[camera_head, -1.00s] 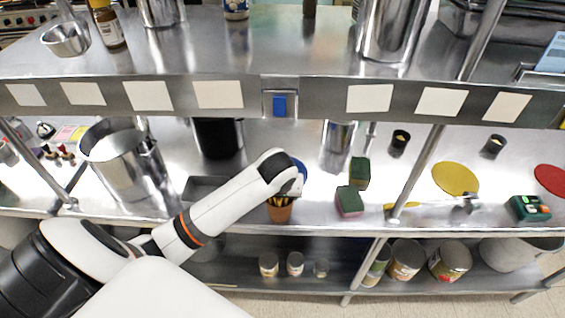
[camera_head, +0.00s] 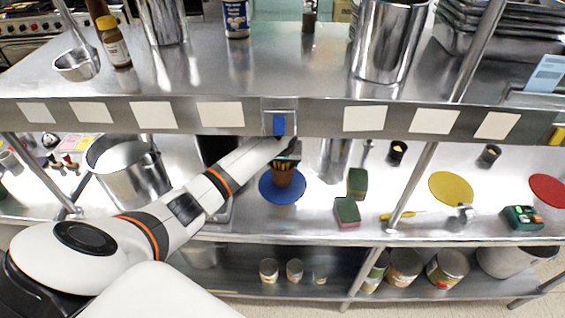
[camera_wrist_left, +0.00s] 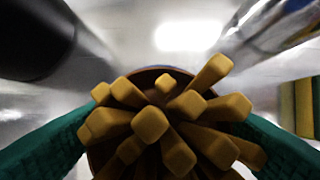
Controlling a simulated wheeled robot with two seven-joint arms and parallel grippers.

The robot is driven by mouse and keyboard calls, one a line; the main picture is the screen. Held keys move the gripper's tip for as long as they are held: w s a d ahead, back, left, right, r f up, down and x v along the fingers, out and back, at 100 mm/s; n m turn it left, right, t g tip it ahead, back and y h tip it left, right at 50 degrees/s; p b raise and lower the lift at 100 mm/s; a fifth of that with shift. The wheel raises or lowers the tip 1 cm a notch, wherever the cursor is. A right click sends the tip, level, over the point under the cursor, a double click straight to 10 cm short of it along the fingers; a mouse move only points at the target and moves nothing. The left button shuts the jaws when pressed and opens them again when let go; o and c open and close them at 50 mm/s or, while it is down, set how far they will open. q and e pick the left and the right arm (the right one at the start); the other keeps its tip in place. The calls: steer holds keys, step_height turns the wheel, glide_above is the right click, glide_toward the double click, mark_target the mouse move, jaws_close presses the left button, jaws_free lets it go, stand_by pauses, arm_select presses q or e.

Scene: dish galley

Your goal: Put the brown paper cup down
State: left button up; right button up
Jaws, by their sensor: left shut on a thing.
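The brown paper cup (camera_head: 283,178) is full of yellow fries and looks upright. In the left wrist view the fries (camera_wrist_left: 165,120) hide most of the cup, and a little of its brown rim (camera_wrist_left: 145,75) shows. My left gripper (camera_head: 287,156) is shut on the cup, with a teal finger on each side in the wrist view. The cup is over or on the blue disc (camera_head: 282,196) on the middle shelf. I cannot tell whether its base touches the disc. My right gripper is not in view.
A dark container (camera_head: 212,149) stands behind left and a steel pot (camera_head: 335,160) behind right. Two sponges (camera_head: 357,182) (camera_head: 347,211) lie to the right. The upper shelf edge (camera_head: 320,119) overhangs the spot. Yellow (camera_head: 452,187) and red (camera_head: 548,189) discs lie farther right.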

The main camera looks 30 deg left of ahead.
arm_select(q)
steer(key=shift+w+f+p, duration=0.15)
steer(key=shift+f+p, duration=0.2)
steer(key=shift+f, duration=0.35)
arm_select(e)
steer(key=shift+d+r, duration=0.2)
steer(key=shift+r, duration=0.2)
arm_select(q)
steer(key=shift+f, duration=0.2)
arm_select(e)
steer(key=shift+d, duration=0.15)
arm_select(q)
steer(key=o, duration=1)
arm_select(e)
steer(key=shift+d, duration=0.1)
arm_select(q)
steer(key=shift+r, duration=0.1)
